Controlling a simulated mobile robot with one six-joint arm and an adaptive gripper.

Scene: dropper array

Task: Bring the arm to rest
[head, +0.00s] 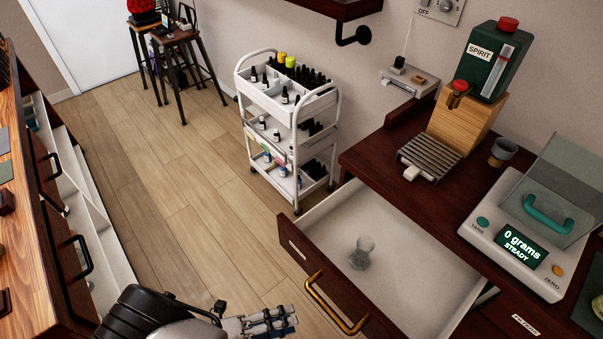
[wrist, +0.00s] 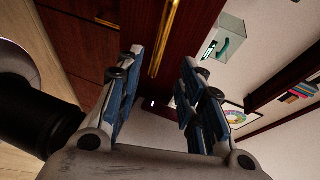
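My gripper (head: 288,319) is at the bottom edge of the head view, left of the open drawer's brass handle (head: 336,304), with a gap between them. In the wrist view my gripper (wrist: 161,68) has its two blue-padded fingers spread apart, with nothing between them. The brass handle (wrist: 165,38) shows beyond the fingers there. My arm shows only in part at the bottom of the head view.
The open drawer (head: 297,249) holds a clear glass piece (head: 362,252). The scale (head: 486,228) reads 0 grams, steady. A green spirit dispenser (head: 490,62) stands behind it. A white cart (head: 294,155) holds several bottles. A wooden counter (head: 22,250) runs along the left. The floor between is clear.

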